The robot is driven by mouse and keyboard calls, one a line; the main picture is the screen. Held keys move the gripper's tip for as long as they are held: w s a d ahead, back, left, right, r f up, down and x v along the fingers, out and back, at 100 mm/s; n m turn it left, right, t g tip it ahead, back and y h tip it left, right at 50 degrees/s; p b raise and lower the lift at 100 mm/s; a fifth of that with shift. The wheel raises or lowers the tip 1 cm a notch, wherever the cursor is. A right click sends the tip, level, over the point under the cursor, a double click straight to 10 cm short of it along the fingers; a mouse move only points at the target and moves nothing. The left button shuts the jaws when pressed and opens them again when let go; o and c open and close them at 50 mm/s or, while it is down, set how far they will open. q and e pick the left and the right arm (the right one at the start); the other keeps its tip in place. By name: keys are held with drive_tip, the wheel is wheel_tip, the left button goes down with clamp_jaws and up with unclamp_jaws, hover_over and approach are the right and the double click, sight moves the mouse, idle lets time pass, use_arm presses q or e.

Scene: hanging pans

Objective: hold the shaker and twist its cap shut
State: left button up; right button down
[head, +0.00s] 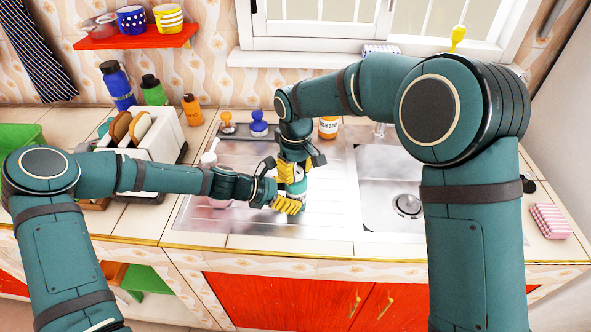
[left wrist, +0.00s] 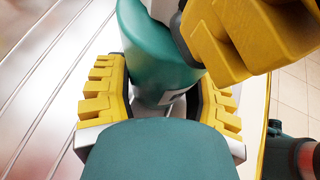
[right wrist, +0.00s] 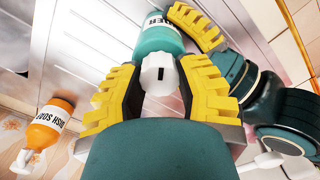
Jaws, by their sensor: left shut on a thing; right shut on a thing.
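The shaker has a teal body and a white cap, and it stands over the metal drainboard. In the head view my grippers mostly hide it, and a bit of its body (head: 301,186) shows between them. My left gripper (head: 287,203) is shut on the body from the left; the body (left wrist: 155,50) fills the space between its fingers in the left wrist view. My right gripper (head: 291,172) comes from above, with its fingers shut on the white cap (right wrist: 159,73). The cap sits on top of the body (right wrist: 158,40); I cannot tell how tight it is.
A sink basin (head: 378,206) lies right of the shaker. An orange dish soap bottle (right wrist: 47,125) stands behind. A toaster (head: 160,140) with bread and a pale pink bottle (head: 209,160) are to the left. The drainboard's front strip is clear.

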sight(295, 170)
drive_tip(key=c, duration=0.6)
unclamp_jaws()
drive_tip(key=shift+r, duration=0.1)
wheel_tip(295, 170, up, 12)
drive_tip(key=shift+f, duration=0.1)
